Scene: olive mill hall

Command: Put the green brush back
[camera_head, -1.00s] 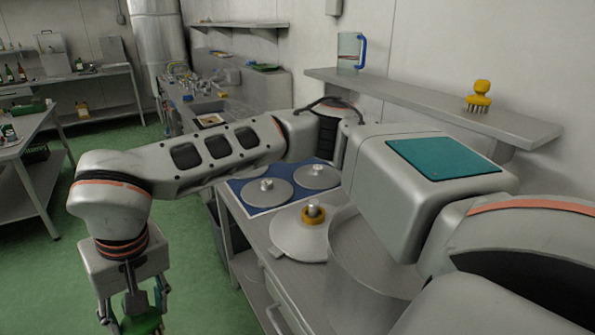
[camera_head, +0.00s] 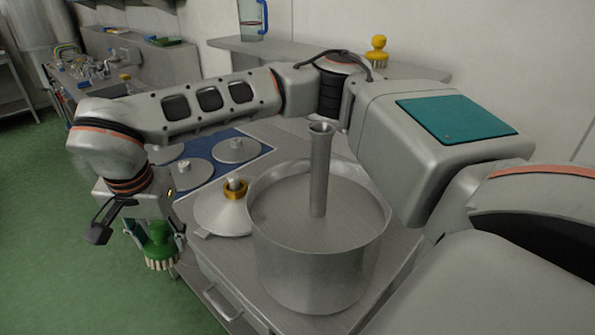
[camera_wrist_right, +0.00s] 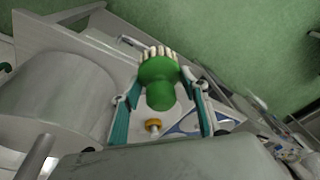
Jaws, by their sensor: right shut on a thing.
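The green brush (camera_head: 160,250) has a round green handle and pale bristles that point down. My right gripper (camera_head: 156,229) is shut on its handle and holds it in the air at the left, beyond the counter's front edge and over the green floor. In the right wrist view the green brush (camera_wrist_right: 157,82) sits between the two teal-padded fingers of the right gripper (camera_wrist_right: 160,92), with its bristles at the top. A yellow brush (camera_head: 377,52) stands on the wall shelf (camera_head: 420,72). My left gripper is not in view.
A large steel pot (camera_head: 315,255) with an upright steel tube (camera_head: 320,170) stands on the counter. Beside it are a steel lid with a yellow ring (camera_head: 222,213) and a blue mat (camera_head: 250,145) with round lids. A clear jug (camera_head: 252,20) stands on the shelf's left end.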

